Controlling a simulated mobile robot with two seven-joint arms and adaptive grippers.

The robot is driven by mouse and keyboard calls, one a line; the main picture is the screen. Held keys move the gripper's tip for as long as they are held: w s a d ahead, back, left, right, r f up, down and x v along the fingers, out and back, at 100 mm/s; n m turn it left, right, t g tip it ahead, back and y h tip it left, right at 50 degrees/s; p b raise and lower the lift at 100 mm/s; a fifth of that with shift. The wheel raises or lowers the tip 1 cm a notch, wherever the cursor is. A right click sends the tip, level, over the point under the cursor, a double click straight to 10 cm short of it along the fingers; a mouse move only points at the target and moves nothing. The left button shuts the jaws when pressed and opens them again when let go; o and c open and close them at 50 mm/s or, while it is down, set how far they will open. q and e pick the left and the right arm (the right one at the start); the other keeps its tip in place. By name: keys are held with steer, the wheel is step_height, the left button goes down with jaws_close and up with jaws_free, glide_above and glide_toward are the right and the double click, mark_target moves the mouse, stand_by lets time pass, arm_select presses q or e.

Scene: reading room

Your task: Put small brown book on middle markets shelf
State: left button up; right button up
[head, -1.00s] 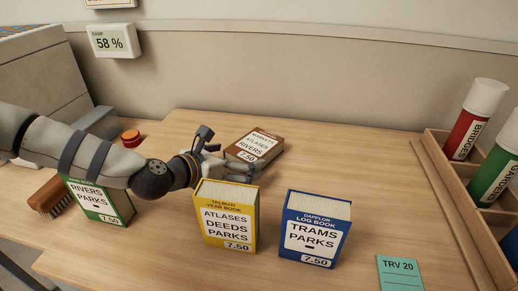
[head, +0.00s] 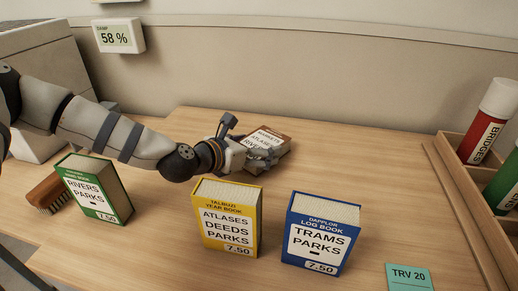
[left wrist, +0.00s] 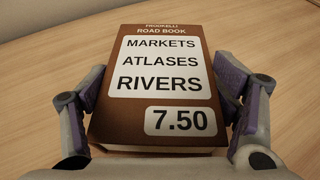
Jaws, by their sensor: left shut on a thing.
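The small brown book (head: 268,138) lies flat on the table at the back, its cover up. In the left wrist view the brown book (left wrist: 165,35) reads "ROAD BOOK, MARKETS, ATLASES, RIVERS, 7.50". My left gripper (head: 262,155) is shut on it, with one finger at each side edge; the fingers also show in the left wrist view (left wrist: 165,100). The gripper covers the near part of the book in the head view. No shelf shows in either view. My right gripper is not in view.
A green book (head: 95,190), a yellow book (head: 227,217) and a blue book (head: 320,232) stand in front of the arm. A brush (head: 46,192) lies at left. A teal card (head: 408,277) lies at front right.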

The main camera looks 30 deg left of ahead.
mark_target(257, 146)
arm_select(q)
step_height(257, 146, up, 4)
steer(key=shift+d+r+p, duration=0.15)
steer(key=shift+r+p, duration=0.05)
steer(key=shift+p, duration=0.4)
steer(key=s+d+r, duration=0.1)
steer(key=d+r+p, duration=0.1)
steer(key=r, duration=0.1)
steer(key=s+d+r, duration=0.1)
steer(key=r, duration=0.1)
steer(key=shift+s+d+r, duration=0.1)
steer(key=shift+s+d, duration=0.1)
steer(key=shift+s, duration=0.1)
steer(key=s+d+r, duration=0.3)
steer(key=s+d, duration=0.2)
steer(key=d, duration=0.2)
step_height(257, 146, up, 8)
steer(key=p, duration=0.1)
step_height(257, 146, down, 6)
steer(key=s+a+n+y, duration=0.1)
steer(key=a+n+y, duration=0.1)
steer(key=shift+s+r+y, duration=0.2)
steer(key=shift+s+y, duration=0.1)
steer(key=shift+y, duration=0.1)
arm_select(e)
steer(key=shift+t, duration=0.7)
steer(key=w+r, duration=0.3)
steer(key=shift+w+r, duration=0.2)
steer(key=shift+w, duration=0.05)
